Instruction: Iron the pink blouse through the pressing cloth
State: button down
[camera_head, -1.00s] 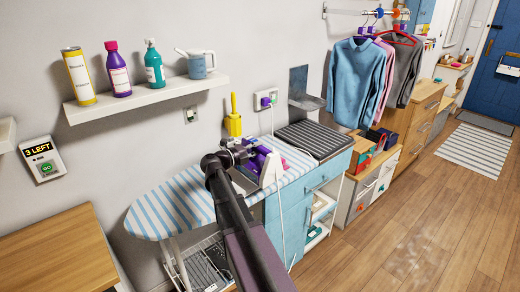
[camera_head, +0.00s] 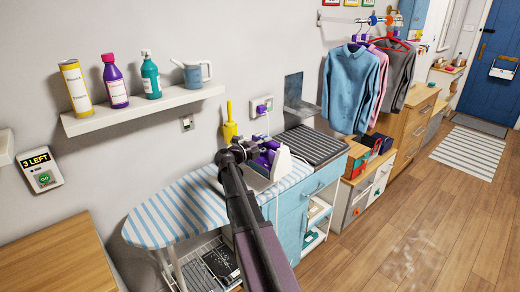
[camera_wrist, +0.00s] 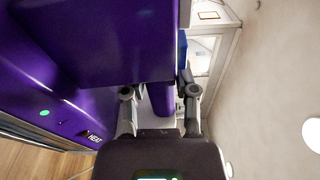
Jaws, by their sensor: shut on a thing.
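A purple and white iron (camera_head: 266,156) is at the right part of the blue-and-white striped ironing board (camera_head: 168,213), beside a white upright piece. My gripper (camera_head: 240,150) is at the iron, its fingertips partly hidden. In the wrist view, my gripper (camera_wrist: 158,96) is shut on a purple part of the iron (camera_wrist: 110,40), which fills the upper left and shows a green light and the word HEAT. The pink blouse (camera_head: 379,85) hangs on the rail between a blue and a grey garment. I cannot make out a pressing cloth.
A dark ribbed top (camera_head: 311,145) covers the blue cabinet (camera_head: 292,212) right of the board. A cord runs from the wall socket (camera_head: 262,106). A yellow holder (camera_head: 229,128) stands behind the iron. A wooden top (camera_head: 45,262) is front left. Floor at right is clear.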

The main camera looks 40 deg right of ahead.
aim_at(269, 158)
jog(key=shift+w+d+r, duration=0.1)
jog(key=shift+d+r, duration=0.25)
jog(key=shift+d, duration=0.45)
jog(key=shift+f, duration=0.2)
notch_tip(269, 158, down, 8)
jog(key=b, duration=0.7)
jog(key=shift+r+b, duration=0.25)
jog(key=shift+b, duration=0.05)
jog(key=shift+f+b, duration=0.65)
dwell(0.4)
jog(key=shift+w+a+r, duration=0.1)
jog(key=shift+w+a, duration=0.1)
jog(key=shift+w, duration=1.05)
jog(key=shift+w+a, duration=0.15)
jog(key=shift+w, duration=1.05)
jog(key=shift+w, duration=0.35)
